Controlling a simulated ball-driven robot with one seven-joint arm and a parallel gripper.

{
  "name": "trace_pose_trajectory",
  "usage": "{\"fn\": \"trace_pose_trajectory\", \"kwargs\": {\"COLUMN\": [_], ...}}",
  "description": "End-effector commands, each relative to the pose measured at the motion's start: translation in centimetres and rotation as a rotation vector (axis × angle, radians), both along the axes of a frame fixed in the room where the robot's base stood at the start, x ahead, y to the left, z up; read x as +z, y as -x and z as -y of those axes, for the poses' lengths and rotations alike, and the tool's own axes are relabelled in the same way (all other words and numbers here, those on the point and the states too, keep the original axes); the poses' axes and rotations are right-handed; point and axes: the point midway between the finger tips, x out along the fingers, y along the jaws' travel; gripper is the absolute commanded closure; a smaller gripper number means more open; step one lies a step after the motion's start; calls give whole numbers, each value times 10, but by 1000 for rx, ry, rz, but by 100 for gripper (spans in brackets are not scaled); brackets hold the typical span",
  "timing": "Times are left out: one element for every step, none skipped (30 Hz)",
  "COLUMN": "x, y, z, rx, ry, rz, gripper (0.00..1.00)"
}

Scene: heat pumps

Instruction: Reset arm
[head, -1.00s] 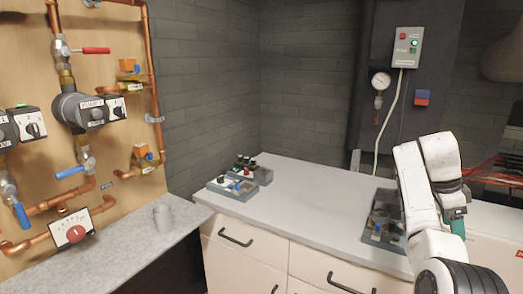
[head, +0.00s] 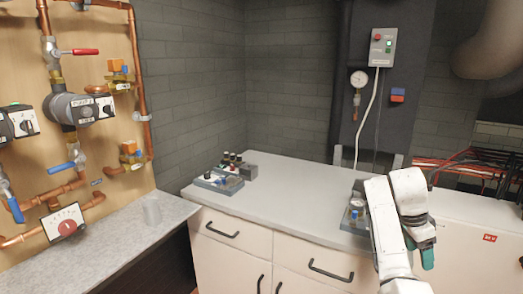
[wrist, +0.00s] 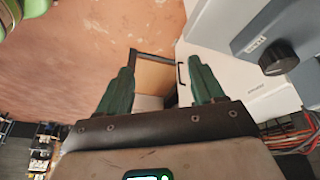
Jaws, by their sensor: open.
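My white arm (head: 397,205) is folded at the right of the head view, in front of the counter. My gripper (head: 428,255) has green fingers and hangs low there, partly hidden behind the arm. In the wrist view the two green fingers of my gripper (wrist: 158,90) stand wide apart with nothing between them. It is open and empty.
A white counter (head: 290,195) with drawers holds a grey tray (head: 218,182) of small parts and another device (head: 355,218) beside my arm. Left stands a pipe board with a pump (head: 75,108).

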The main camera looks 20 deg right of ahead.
Motion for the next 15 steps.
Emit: {"fn": "trace_pose_trajectory", "kwargs": {"x": [-14, -22, -34, -43, -54, -67, -78, -88, -100, -109, -118, -129, -137, -145, -154], "y": [3, 5, 7, 10, 13, 18, 22, 27, 34, 39, 45, 53, 59, 66, 76], "z": [-9, -14, -22, -29, -37, -48, -57, -66, -78, -87, -95, -108, -117, -126, -138], "rx": [41, 72, 117, 154, 195, 255, 303, 351, 417, 467, 516, 582, 632, 682, 750], "ry": [-9, -14, -24, -32, -39, -52, -60, -69, -79, -88, -96, -107, -115, -124, -135], "rz": [-8, -13, -18, -23, -29, -36, -42, -48, -55, -59, -65, -71, -77, -81, -89], "gripper": [33, 33, 33, 33, 33, 33, 33, 33, 33, 33, 33, 33, 33, 33, 33]}}
